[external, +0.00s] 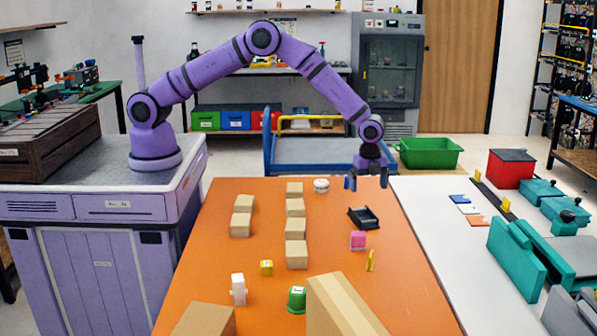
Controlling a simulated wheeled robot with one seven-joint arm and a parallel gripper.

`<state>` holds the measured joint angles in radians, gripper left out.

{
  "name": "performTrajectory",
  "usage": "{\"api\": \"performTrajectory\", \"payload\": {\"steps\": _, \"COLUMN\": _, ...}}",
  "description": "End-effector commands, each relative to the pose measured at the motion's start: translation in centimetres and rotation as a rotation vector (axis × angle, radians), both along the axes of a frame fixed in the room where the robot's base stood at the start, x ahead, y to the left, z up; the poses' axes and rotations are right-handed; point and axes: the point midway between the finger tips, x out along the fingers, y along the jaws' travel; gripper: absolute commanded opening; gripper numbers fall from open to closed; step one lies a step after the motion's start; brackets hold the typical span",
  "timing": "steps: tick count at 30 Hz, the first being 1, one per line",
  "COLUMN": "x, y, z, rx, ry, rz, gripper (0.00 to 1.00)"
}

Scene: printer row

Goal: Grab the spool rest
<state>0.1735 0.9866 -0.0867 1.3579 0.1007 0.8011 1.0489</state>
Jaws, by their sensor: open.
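The spool rest appears to be the small black cradle-like piece (364,218) lying on the orange table (400,270), right of the table's middle. My gripper (367,184) points down with its two fingers apart and nothing between them. In the picture it shows just above the black piece, near the table's far right edge. The two look apart, but I cannot tell the exact height or depth between them. No part of the black piece appears hidden by the gripper.
A pink block (358,240) and a yellow piece (371,260) stand close in front of the black piece. A white round item (321,185) lies to its left, beyond several cardboard boxes (296,228). A large box (340,305) fills the near edge. A white table (430,215) adjoins on the right.

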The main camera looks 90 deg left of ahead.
Motion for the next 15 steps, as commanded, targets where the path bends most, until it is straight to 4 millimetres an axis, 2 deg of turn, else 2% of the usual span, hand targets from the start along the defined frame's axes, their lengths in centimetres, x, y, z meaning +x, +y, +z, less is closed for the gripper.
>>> {"api": "performTrajectory", "payload": {"steps": 5, "x": 0.0, "y": 0.0, "z": -1.6, "rx": 0.001, "ry": 0.002, "rz": -0.001, "gripper": 0.98}}
{"api": "performTrajectory", "payload": {"steps": 12, "x": -0.1, "y": 0.0, "z": -5.0, "rx": 0.001, "ry": 0.001, "rz": -0.001, "gripper": 0.98}}
{"api": "performTrajectory", "payload": {"steps": 15, "x": -0.1, "y": 0.0, "z": -5.7, "rx": 0.001, "ry": 0.001, "rz": -0.001, "gripper": 0.98}}
